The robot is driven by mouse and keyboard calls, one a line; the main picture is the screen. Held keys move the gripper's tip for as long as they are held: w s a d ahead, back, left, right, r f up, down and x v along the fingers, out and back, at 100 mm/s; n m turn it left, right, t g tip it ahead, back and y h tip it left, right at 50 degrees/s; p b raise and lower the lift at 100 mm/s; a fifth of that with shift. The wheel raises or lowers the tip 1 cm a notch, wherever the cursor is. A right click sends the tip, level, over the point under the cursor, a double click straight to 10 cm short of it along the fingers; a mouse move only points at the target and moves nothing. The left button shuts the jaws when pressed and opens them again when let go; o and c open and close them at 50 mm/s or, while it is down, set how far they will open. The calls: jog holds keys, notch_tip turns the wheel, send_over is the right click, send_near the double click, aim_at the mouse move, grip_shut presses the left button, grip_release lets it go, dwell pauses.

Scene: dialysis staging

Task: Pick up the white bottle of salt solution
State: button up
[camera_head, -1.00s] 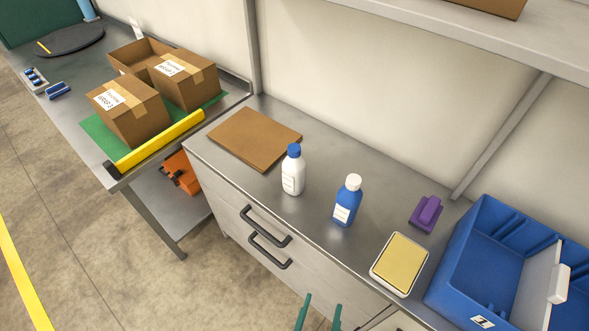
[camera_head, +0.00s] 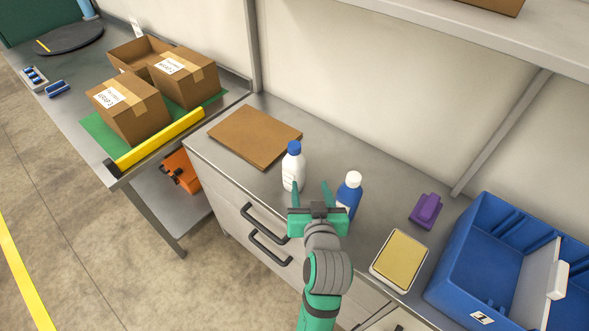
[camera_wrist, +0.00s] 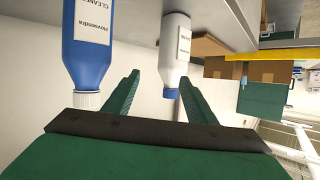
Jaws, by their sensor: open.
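The white bottle (camera_head: 292,168) with a blue cap stands upright on the steel counter (camera_head: 232,172). My gripper (camera_head: 311,188) is open and empty, on the near side of this bottle and slightly to its right. In the wrist view, where the scene appears upside down, the white bottle (camera_wrist: 175,52) shows beyond the open fingertips (camera_wrist: 160,80), nearer the right finger. I see no contact. A blue bottle (camera_head: 351,187) with a white cap stands to the right; my gripper partly hides it in the head view. It also shows in the wrist view (camera_wrist: 88,45), left of the fingers.
A brown board (camera_head: 254,137) lies left of the white bottle. A yellow-topped scale-like item (camera_head: 400,261), a purple object (camera_head: 426,210) and a blue bin (camera_head: 455,274) are to the right. Drawer handles (camera_head: 268,250) stick out below the counter front. A shelf (camera_head: 480,32) hangs above.

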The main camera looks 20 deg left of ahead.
jog(key=n+y, duration=0.1)
jog(key=n, duration=0.1)
send_near(295, 151)
jog(key=w, duration=0.1)
jog(key=shift+g, duration=0.4)
jog(key=x, duration=0.5)
jog(key=shift+w+d+f, duration=0.1)
jog(key=shift+w+f, duration=0.15)
jog(key=x, duration=0.4)
jog(key=shift+w+a+r, duration=0.1)
jog(key=shift+a+r, duration=0.15)
jog(key=shift+a, duration=0.15)
jog(key=shift+w+a+f, duration=0.25)
jog(key=shift+w, duration=0.3)
jog(key=shift+c, duration=0.2)
grip_shut()
jog(key=shift+d+r, duration=0.1)
